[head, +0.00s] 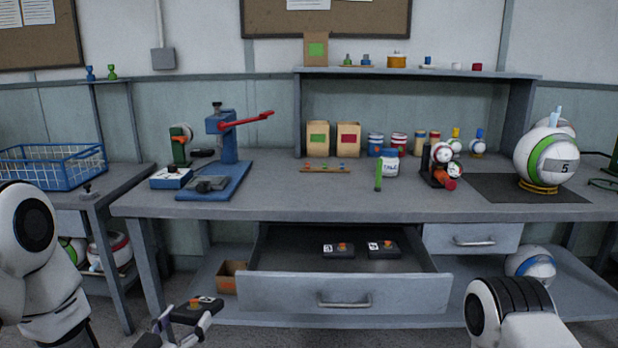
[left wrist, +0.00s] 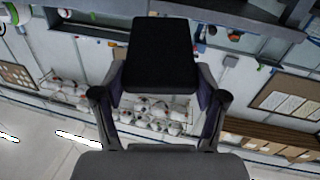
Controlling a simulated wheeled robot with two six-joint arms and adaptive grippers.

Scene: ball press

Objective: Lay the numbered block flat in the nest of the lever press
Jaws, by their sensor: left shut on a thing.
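The blue lever press (head: 222,150) with its red lever (head: 250,121) stands on the left of the bench. A dark grey piece sits on its base (head: 215,186), where the nest appears to be; its details are too small to tell. My left gripper (head: 183,325) is shut on a dark block (head: 196,312), low in front of the bench. In the left wrist view the block (left wrist: 160,55) shows as a plain black face between the fingers (left wrist: 160,105). My right gripper is out of view.
An open drawer (head: 345,291) juts out under the bench, holding two more numbered blocks (head: 338,251) (head: 383,249). A blue-white box (head: 171,178) and a green tool (head: 180,148) stand left of the press. Bare bench top (head: 275,190) lies right of it.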

